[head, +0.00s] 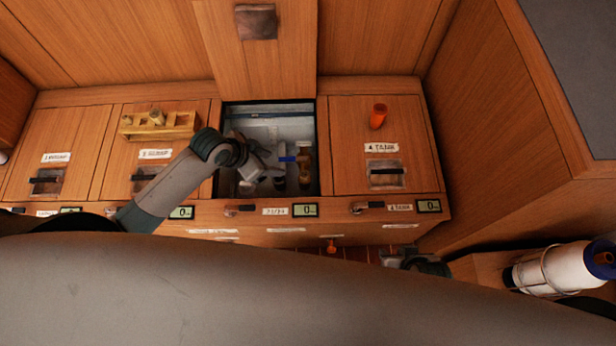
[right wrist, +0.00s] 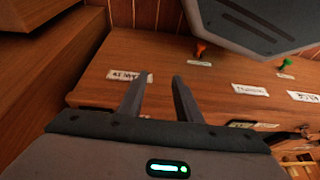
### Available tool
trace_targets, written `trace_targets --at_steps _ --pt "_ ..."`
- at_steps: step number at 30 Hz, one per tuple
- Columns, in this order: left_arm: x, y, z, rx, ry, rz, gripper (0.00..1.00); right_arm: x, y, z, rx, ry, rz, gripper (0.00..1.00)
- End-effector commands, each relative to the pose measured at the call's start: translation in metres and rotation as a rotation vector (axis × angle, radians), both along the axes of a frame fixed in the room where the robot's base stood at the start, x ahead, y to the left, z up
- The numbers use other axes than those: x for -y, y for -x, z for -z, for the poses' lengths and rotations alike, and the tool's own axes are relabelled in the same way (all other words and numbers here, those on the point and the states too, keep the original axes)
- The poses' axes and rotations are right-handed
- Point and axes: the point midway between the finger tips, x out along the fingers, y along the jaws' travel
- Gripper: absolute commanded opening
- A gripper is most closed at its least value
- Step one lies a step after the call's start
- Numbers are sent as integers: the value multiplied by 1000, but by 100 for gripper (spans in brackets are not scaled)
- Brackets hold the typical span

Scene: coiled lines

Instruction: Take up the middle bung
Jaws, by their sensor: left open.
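A small wooden rack (head: 182,124) with pale, cork-like pieces stands on the lid left of the open compartment. One piece (head: 157,117) sits near its middle; I cannot tell whether it is the middle bung. My left gripper (head: 262,172) reaches into the open compartment (head: 270,108), its jaws open. Small brown and dark pieces (head: 304,165) and a blue bar (head: 288,159) lie close to its right; their contact with it is unclear. My right gripper (right wrist: 158,88) is open and empty in the right wrist view, above the wooden bench front.
An orange cylinder (head: 378,115) stands on the right lid. A raised wooden lid (head: 290,65) is behind the compartment. A wooden side wall (head: 500,110) rises at the right. A white bottle (head: 555,268) lies in a wire holder at lower right.

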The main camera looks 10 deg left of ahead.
Motion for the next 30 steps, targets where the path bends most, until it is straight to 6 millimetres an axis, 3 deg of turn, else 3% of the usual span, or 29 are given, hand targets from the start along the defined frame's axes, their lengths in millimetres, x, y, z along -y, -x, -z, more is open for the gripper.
trace_targets --at_steps 1,6,12,23,30 --pt "0 0 10 0 0 0 46 -2 0 -5 12 -6 -2 31" --pt "0 0 25 0 0 1 46 -6 3 -38 39 -20 -7 31" --pt "0 -1 30 0 0 1 46 -7 7 -58 52 -26 -10 31" --pt "0 -1 30 0 0 0 46 -7 7 -60 53 -27 -10 31" --pt "6 -6 44 0 1 -2 46 -12 4 -59 72 -39 -13 31"
